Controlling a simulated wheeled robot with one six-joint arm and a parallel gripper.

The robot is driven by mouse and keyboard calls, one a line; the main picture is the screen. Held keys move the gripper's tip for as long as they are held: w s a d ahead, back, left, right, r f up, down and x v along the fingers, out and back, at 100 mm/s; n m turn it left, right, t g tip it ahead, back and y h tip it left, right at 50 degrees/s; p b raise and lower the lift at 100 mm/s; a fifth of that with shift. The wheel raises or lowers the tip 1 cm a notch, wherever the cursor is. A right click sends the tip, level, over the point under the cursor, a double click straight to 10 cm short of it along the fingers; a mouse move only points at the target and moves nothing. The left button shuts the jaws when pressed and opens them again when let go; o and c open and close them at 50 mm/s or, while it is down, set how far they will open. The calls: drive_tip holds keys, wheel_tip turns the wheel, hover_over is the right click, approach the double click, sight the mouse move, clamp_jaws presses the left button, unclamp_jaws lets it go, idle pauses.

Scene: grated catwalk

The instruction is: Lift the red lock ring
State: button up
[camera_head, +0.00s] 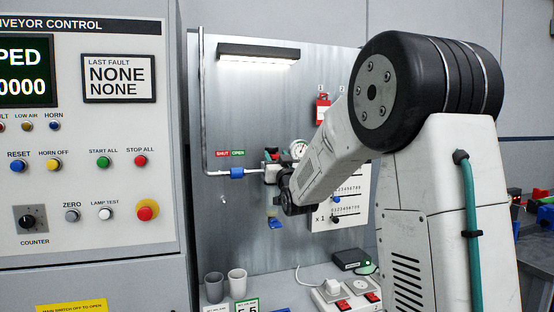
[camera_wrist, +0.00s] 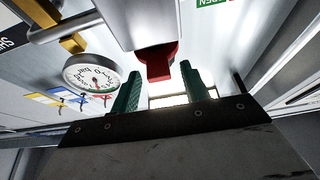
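The red lock ring, as I take it, is the red part (camera_wrist: 157,64) on the end of a pale grey body (camera_wrist: 145,20) in the wrist view. My gripper (camera_wrist: 160,76) has two green ribbed fingers standing apart, with the red part just beyond and between their tips. A light gap shows between the fingers, and I see no clear grip on the red part. In the head view my wrist is at the valve fittings on the metal panel, and my arm hides most of the fingers and the ring.
A round gauge (camera_wrist: 91,77) sits close to the left finger in the wrist view. A pipe with a blue fitting (camera_head: 237,173) runs to the valve. A red tag (camera_head: 322,109) hangs on the panel (camera_head: 235,110). Two grey cups (camera_head: 237,282) stand below. A control cabinet (camera_head: 110,215) is at left.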

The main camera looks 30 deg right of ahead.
drive_tip(key=v, duration=0.8)
drive_tip(key=shift+w+r, duration=0.1)
wheel_tip(320, 180, down, 9)
drive_tip(key=g, duration=0.5)
drive_tip(key=s+a+f+g+y, duration=0.3)
drive_tip(key=s+f+g, duration=0.3)
drive_tip(key=s+f, duration=0.15)
drive_tip(key=s+a+n+g+y, duration=0.1)
drive_tip(key=s+a+g, duration=0.3)
drive_tip(key=s+a, duration=0.4)
drive_tip(key=s+a+n+g+y, duration=0.2)
drive_tip(key=s+a+g, duration=0.3)
drive_tip(key=s, duration=1.7)
drive_tip(key=shift+s+a+g, duration=0.25)
drive_tip(key=shift+a+g, duration=0.05)
drive_tip(key=shift+a, duration=1.6)
drive_tip(key=shift+f, duration=0.1)
drive_tip(key=shift+c, duration=0.3)
